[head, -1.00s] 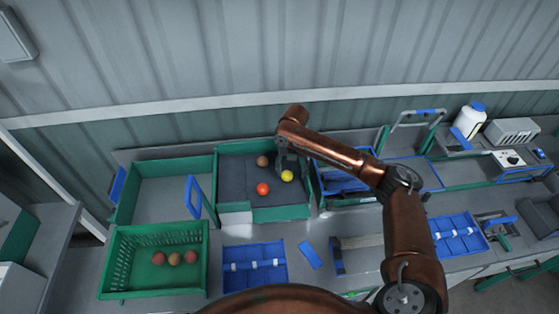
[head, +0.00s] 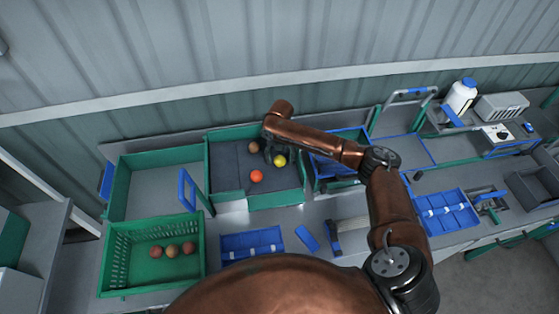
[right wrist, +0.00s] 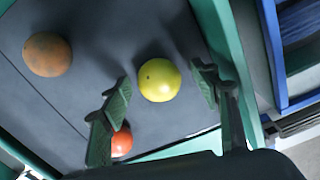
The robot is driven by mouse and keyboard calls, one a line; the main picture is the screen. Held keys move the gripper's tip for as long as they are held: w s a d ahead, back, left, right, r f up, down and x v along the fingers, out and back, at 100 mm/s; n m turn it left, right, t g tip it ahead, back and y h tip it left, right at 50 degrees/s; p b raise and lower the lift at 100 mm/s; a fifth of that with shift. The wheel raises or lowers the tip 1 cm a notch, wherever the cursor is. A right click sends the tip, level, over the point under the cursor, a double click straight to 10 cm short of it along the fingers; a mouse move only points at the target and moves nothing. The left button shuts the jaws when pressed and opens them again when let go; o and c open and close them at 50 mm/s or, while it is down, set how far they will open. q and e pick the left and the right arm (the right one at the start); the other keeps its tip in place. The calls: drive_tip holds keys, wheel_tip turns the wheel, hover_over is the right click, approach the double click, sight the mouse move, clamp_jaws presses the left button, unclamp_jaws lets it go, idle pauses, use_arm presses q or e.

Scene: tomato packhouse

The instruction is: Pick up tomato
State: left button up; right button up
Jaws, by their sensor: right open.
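A yellow tomato (head: 280,160) lies on the dark mat of the green-walled tray (head: 279,201). In the right wrist view the yellow tomato (right wrist: 159,80) sits between the lines of my right gripper's two green-padded fingers (right wrist: 160,92), which are open and apart from it. A red-orange tomato (head: 256,176) lies nearer the front; in the wrist view it (right wrist: 122,141) is partly hidden by a finger. A brownish-orange tomato (head: 253,147) lies towards the back and shows at upper left in the wrist view (right wrist: 47,54). My left gripper is not in view.
A green crate (head: 118,270) with several tomatoes stands at front left. An empty green-edged tray (head: 150,190) is behind it. Blue trays (head: 228,242) and a blue-rimmed bin (head: 335,168) stand close to the tray. The mat's left part is clear.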

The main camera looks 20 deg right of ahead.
drive_tip(key=c, duration=0.9)
